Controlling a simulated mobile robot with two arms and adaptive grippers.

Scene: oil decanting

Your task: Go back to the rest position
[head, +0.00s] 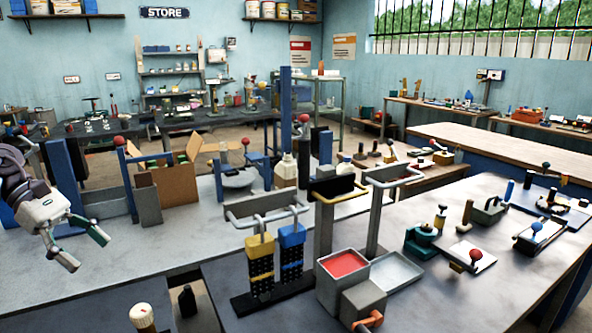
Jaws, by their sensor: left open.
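My left gripper (82,246) is at the left edge of the head view, above the left part of the grey workbench (170,248). Its two fingers are spread apart with nothing between them. It points down and to the right, clear of the bench fixtures. My right gripper is not in the head view. No held object shows.
A cardboard box (175,185) is behind. A white-capped bottle (142,316) is at the bottom.

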